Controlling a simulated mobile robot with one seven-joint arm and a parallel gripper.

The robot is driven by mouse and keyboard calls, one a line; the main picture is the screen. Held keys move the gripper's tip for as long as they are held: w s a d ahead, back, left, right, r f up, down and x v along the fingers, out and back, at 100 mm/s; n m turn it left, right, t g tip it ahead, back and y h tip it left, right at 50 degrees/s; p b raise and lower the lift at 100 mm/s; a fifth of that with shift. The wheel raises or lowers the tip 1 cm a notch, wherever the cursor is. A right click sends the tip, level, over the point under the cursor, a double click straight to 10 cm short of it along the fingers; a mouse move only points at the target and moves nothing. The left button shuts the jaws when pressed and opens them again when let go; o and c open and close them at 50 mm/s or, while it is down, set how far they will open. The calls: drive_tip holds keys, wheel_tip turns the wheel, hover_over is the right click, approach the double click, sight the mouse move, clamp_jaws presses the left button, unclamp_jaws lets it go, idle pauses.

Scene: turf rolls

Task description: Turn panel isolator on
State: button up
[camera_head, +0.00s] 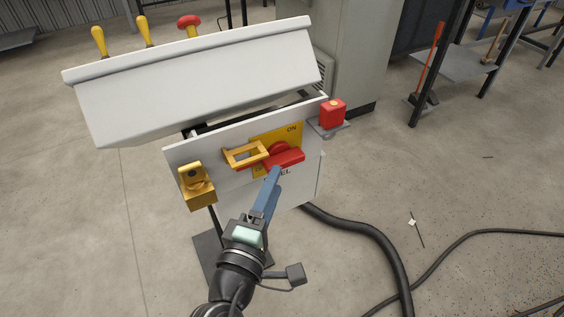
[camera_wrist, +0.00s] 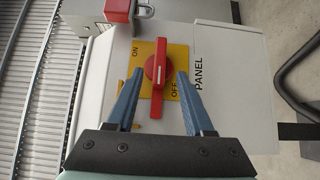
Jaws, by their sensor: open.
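The isolator's red handle (camera_head: 287,159) sits on a yellow plate (camera_head: 291,133) on the pale panel front. It lies roughly level in the head view, with "ON" above it at the right. In the wrist view the red handle (camera_wrist: 158,99) stands upright in the picture, with "ON" at upper left and "OFF" at lower right. My gripper (camera_wrist: 160,74) is open, one finger on each side of the handle, with visible gaps. My gripper (camera_head: 275,171) also shows in the head view, partly covering the lettering below the handle.
A yellow hasp-like loop (camera_head: 233,157) stands out left of the handle. A brass padlock-like block (camera_head: 199,190) is at the panel's left edge. A red block (camera_head: 332,112) sits on a bracket at right. A sloped pale cover (camera_head: 200,85) overhangs above. A black hose (camera_head: 365,228) lies below.

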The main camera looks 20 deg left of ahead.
sight(282, 164)
drive_tip(key=shift+w+a, duration=0.15)
drive_tip(key=shift+w, duration=1.25)
drive_tip(key=shift+w+a, duration=0.15)
drive_tip(key=shift+w, duration=1.2)
clamp_jaws()
